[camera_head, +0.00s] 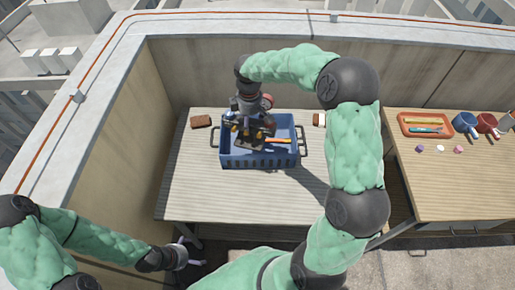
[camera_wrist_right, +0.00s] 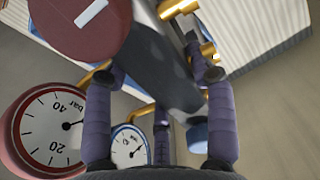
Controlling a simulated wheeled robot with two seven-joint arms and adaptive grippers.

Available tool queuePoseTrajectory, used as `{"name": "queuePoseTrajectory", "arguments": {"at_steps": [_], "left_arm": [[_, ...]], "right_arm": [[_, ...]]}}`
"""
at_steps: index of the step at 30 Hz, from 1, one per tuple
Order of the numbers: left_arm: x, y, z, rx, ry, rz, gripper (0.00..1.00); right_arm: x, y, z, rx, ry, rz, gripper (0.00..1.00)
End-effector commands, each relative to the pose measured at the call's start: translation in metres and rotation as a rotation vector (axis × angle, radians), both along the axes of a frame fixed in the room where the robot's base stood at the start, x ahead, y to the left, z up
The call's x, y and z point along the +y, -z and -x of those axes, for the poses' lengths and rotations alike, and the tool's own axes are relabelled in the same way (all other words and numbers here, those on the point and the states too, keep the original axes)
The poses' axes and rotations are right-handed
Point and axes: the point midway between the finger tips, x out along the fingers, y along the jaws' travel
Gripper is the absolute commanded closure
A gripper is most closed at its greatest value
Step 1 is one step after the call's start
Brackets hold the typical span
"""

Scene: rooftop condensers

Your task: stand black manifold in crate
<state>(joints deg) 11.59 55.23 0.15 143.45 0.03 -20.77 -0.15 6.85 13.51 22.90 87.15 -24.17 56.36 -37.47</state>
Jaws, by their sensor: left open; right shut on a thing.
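The blue crate (camera_head: 262,162) with dark side handles stands on the left table. My right gripper (camera_head: 250,106) reaches down over it from above. In the right wrist view, my right gripper's fingers (camera_wrist_right: 160,112) are shut on the black manifold (camera_wrist_right: 165,75), which has brass fittings, a red-rimmed gauge and a blue-rimmed gauge. In the head view, the manifold (camera_head: 240,126) is partly hidden by the gripper. I cannot tell whether it touches the crate floor. My left gripper (camera_head: 198,251) is open and empty, low at the table's near left edge.
An orange-handled tool (camera_head: 279,140) lies in the crate. A brown block (camera_head: 201,121) sits left of the crate and a small pale-and-brown item (camera_head: 319,119) right of it. The right table holds an orange tray (camera_head: 426,124) and several mugs. The left table's front is clear.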

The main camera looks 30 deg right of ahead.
Motion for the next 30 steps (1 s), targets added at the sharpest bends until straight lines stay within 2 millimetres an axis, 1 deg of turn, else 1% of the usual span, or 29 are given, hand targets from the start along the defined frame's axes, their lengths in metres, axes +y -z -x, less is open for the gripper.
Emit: {"name": "queuePoseTrajectory", "arguments": {"at_steps": [1,6,11,14,17,30], "left_arm": [[0.0,0.0,0.0,0.0,0.0,0.0,0.0],[0.0,0.0,0.0,-0.001,0.0,0.0,0.0],[0.0,0.0,0.0,-0.001,0.0,0.0,0.0],[0.0,0.001,0.0,-0.001,0.0,0.0,0.0],[0.0,0.005,0.0,-0.001,0.0,0.0,0.0],[0.0,0.025,0.0,-0.001,0.0,0.0,0.0]], "right_arm": [[-0.009,-0.004,-0.004,-0.006,-0.037,0.001,1.0],[-0.028,-0.008,-0.01,-0.006,-0.163,0.002,1.0],[-0.037,-0.01,-0.012,-0.006,-0.23,0.003,1.0],[-0.039,-0.005,-0.013,-0.003,-0.248,0.002,1.0],[-0.039,0.008,-0.013,-0.003,-0.251,0.002,1.0],[-0.039,0.092,-0.013,-0.003,-0.25,0.001,1.0]]}}
